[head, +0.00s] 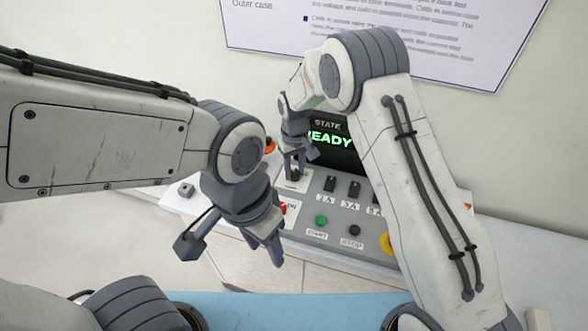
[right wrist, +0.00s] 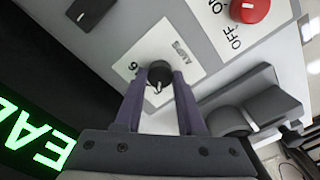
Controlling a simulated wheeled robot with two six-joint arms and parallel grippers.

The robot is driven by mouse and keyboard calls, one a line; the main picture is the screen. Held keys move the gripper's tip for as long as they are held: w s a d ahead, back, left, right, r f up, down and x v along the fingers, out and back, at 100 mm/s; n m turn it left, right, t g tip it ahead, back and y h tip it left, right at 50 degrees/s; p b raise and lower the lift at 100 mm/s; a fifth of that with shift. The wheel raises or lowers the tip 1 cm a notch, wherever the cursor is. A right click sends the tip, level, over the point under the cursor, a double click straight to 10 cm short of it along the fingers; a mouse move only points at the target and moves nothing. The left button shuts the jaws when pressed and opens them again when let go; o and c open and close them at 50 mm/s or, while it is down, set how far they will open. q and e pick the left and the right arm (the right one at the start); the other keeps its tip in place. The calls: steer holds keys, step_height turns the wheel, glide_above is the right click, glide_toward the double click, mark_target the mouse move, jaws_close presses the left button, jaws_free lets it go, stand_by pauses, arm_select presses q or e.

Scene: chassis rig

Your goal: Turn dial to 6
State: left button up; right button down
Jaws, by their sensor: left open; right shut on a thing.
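The dial (right wrist: 160,72) is a round black knob on a white label plate (right wrist: 127,66) in the right wrist view. A "6" is printed left of it and a small word upside down on its other side. A pale mark shows on the knob's edge nearest my gripper. My right gripper (right wrist: 160,82) is shut on the dial, a finger on each side. In the head view my right gripper (head: 294,170) is at the panel's upper left, largely covering the dial. My left gripper (head: 230,250) is open and empty, in front of the panel's left part.
The grey panel (head: 320,212) carries black switches (head: 329,184), a green START button (head: 321,220), a black STOP button (head: 354,230) and a yellow part (head: 388,243). The display (head: 333,142) reads READY.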

mark_target(295, 173)
steer(key=shift+r, duration=0.1)
stand_by(0.3)
steer(key=c, duration=0.5)
jaws_free()
step_height(295, 173, up, 10)
steer(key=b, duration=0.2)
steer(key=shift+r, duration=0.2)
steer(key=s+r+n, duration=0.1)
steer(key=s+r, duration=0.3)
steer(key=s, duration=0.4)
steer(key=s+r, duration=0.3)
steer(key=s, duration=0.5)
steer(key=s+d, duration=0.2)
steer(key=s, duration=0.6)
steer(key=s+d+n+y, duration=0.1)
steer(key=s+d, duration=0.1)
steer(key=s, duration=0.6)
steer(key=shift+s+d+f, duration=0.25)
steer(key=shift+d+f, duration=0.1)
steer(key=shift+d, duration=0.05)
